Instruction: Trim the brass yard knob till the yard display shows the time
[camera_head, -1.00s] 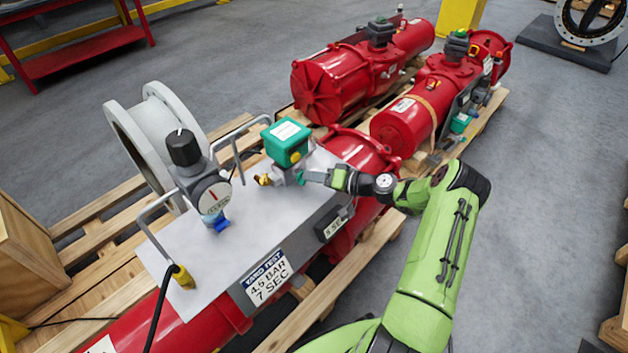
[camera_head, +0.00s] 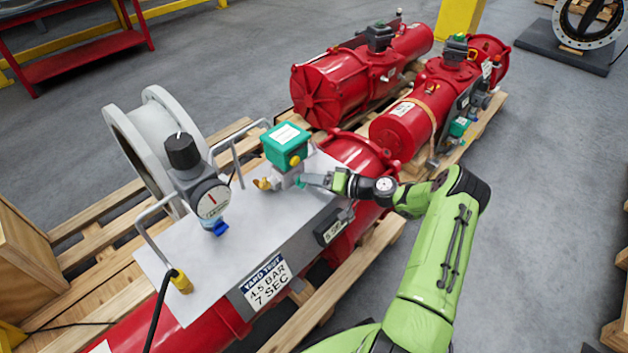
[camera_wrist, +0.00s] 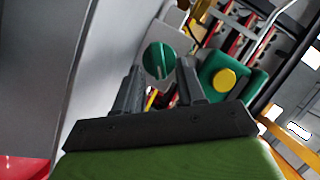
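A brass fitting (camera_head: 262,184), perhaps the brass knob, sticks out left of a small valve block on the grey panel plate (camera_head: 180,285). A green slotted knob (camera_wrist: 158,60) shows beyond my gripper's fingers in the wrist view; it is on the block's right side in the head view (camera_head: 299,181). My gripper (camera_wrist: 160,85) is open, its two fingers apart with the green knob ahead, between their tips. I cannot tell whether they touch it. A small dark display (camera_head: 333,228) sits on the plate's front edge; its reading ends in "SEC", digit unclear.
A label (camera_head: 266,281) reads "YARD TEST 4.5 BAR 7 SEC". A green box with a yellow button (camera_head: 286,146) stands above the block. A gauge (camera_head: 212,199) with a black knob (camera_head: 182,151) and a metal handle (camera_head: 240,140) stand to the left.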

